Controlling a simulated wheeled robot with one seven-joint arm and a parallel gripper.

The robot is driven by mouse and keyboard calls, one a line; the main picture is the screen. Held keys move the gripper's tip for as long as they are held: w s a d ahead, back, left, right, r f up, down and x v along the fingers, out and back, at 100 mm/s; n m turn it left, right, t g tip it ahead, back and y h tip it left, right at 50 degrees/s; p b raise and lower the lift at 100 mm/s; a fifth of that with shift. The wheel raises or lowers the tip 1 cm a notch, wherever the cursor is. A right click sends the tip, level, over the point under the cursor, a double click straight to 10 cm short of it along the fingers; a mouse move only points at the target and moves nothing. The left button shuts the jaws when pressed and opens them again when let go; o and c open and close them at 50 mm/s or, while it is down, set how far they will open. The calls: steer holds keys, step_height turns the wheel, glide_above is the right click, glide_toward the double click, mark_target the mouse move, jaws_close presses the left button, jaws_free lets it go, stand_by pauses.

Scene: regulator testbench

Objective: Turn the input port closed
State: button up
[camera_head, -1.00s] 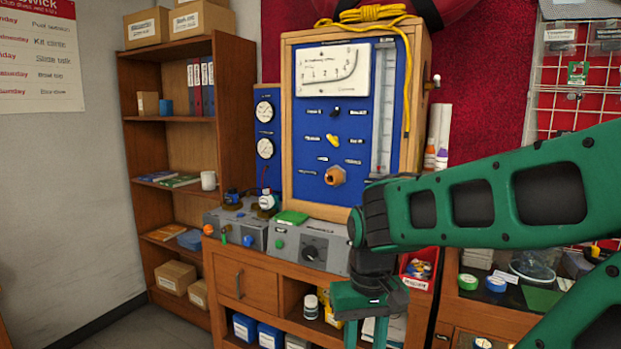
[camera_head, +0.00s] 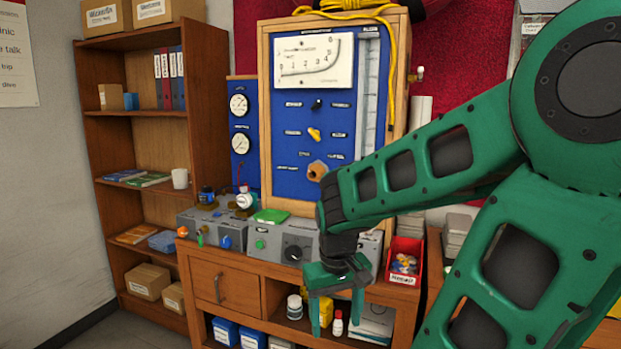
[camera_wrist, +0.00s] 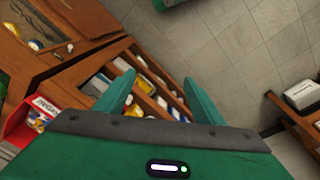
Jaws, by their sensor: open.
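The blue regulator panel (camera_head: 290,181) stands upright in a wooden frame on the bench. It carries a black knob (camera_head: 317,104), a yellow knob (camera_head: 314,134) and a brass hex fitting (camera_head: 317,170). Their labels are too small to read, so I cannot tell which one is the input port. My gripper (camera_head: 335,308) is open and empty, pointing down in front of the bench, below and to the right of the fitting. In the wrist view my gripper's two fingers (camera_wrist: 158,78) are spread with nothing between them; the panel is not seen there.
Grey control boxes (camera_head: 272,240) sit on the bench (camera_head: 228,262) below the panel. A red bin (camera_head: 404,262) stands right of my gripper. Bottles and boxes fill the shelf under the bench top. A yellow cord (camera_head: 392,70) hangs at the panel's right side. Floor shows in the wrist view.

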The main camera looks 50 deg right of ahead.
steer(key=w+d+f+n+h, duration=0.2)
steer(key=w+d+h, duration=0.2)
steer(key=w+d, duration=0.5)
steer(key=n+t+h, duration=0.6)
steer(key=n+h, duration=0.2)
steer(key=h, duration=0.4)
glide_toward(312, 176)
steer(key=d, duration=0.1)
steer(key=x, duration=1.1)
steer(key=shift+w, duration=0.1)
steer(key=shift+a, duration=0.1)
steer(key=c, duration=1)
